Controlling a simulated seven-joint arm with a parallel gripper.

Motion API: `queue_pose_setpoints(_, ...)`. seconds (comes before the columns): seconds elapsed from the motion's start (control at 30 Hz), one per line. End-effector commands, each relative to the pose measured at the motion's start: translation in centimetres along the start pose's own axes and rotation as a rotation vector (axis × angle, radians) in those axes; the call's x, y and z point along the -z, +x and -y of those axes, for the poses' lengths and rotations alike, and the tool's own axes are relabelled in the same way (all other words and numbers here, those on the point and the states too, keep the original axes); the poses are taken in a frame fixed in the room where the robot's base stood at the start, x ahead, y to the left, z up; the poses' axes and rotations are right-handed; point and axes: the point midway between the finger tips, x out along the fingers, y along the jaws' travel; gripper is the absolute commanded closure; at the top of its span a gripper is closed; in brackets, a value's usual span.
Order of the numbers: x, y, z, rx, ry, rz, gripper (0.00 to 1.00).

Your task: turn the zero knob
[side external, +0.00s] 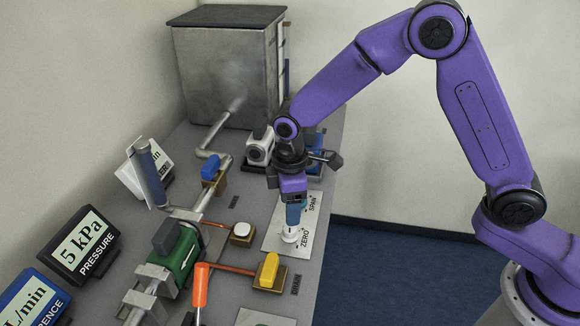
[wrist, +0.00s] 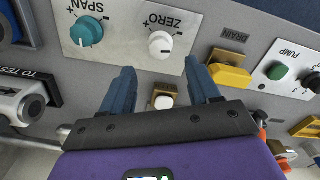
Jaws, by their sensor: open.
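The zero knob is a white knob (wrist: 160,45) on a light plate (wrist: 118,35), under the word ZERO in the wrist view. In the side view the white knob (side external: 290,234) shows just below my gripper's fingers. A teal span knob (wrist: 87,32) sits on the same plate to its left in the wrist view. My gripper (wrist: 163,82) is open, with its two blue fingers apart and nothing between them. In the wrist view the zero knob lies beyond the fingertips, nearer the right finger. In the side view my gripper (side external: 292,222) points down over the plate, and its fingers overlap.
A yellow drain handle (wrist: 229,75) and a green pump button (wrist: 277,71) are right of the plate in the wrist view. A white square button (side external: 241,231), an orange lever (side external: 201,284) and a green valve body (side external: 180,257) stand nearby. A metal tank (side external: 228,70) stands at the back.

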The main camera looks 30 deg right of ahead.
Motion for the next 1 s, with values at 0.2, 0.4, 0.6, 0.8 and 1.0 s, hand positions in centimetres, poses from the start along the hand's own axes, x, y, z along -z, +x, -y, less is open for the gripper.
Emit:
queue_pose_setpoints(0.2,0.1,-4.8,-0.1,-0.003,0.001,-0.006,0.39)
queue_pose_setpoints(0.4,0.1,-8.5,-0.1,-0.003,0.0,-0.004,0.39)
queue_pose_setpoints(0.6,0.1,-10.5,0.0,-0.001,-0.001,-0.002,0.39)
queue_pose_setpoints(0.8,0.0,-11.0,0.0,0.0,0.0,0.0,0.39)
queue_pose_setpoints(1.0,0.0,-11.0,0.0,0.0,0.0,0.0,0.39)
